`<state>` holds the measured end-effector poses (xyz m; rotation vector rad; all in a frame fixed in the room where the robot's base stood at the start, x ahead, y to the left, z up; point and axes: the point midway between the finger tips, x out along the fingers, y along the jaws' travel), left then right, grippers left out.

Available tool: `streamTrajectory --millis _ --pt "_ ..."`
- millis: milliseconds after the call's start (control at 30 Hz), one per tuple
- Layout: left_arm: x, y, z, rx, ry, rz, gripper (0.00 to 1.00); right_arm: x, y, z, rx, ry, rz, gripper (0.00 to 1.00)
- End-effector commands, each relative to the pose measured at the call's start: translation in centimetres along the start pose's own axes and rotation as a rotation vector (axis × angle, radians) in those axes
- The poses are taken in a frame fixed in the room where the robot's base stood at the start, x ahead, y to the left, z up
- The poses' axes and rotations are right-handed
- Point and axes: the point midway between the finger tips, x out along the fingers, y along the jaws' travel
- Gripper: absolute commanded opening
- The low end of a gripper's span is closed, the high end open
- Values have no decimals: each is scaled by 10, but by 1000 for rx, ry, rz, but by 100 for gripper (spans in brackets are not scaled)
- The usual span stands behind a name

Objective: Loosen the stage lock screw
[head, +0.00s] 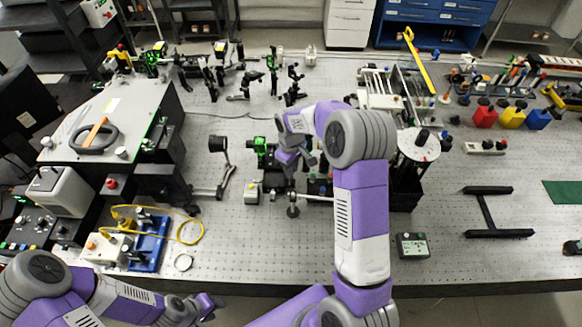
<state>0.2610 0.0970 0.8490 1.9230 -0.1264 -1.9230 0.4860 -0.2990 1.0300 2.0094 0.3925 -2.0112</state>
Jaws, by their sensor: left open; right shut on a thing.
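The small dark stage (319,186) stands on the perforated bench near its front middle, with a thin rod and a round dark knob at its front left. My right gripper (290,168) reaches down beside the stage from above, its arm coming over from the front right. It looks shut on the stage lock screw, which is too small and too covered by the fingers to make out. My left gripper (212,302) is open and empty, low in front of the bench's front edge, well away from the stage.
A green-marked optic mount (262,150) stands close left of my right gripper. A small pale box (251,191) is nearby. A dark cylinder with a white disc top (418,146) stands right of my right arm. A grey meter (412,246) lies at front right. Bare bench (235,245) lies in front.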

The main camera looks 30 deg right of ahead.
Motion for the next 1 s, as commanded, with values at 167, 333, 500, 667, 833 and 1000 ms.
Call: streamTrajectory --millis 167,333,500,667,833,1000 --pt "0 0 0 0 0 0 43 -2 1 -1 -23 5 4 0" --pt "0 0 0 0 0 0 43 -2 1 -1 -26 5 4 0" --pt "0 0 0 0 0 0 43 -2 1 -1 -25 5 4 0" --pt "0 0 0 0 0 0 43 -1 1 -1 -25 4 3 36" --pt "0 0 0 0 0 0 43 -1 0 0 -25 2 2 43" --pt "0 0 0 0 0 0 43 -2 0 0 -25 2 1 43"
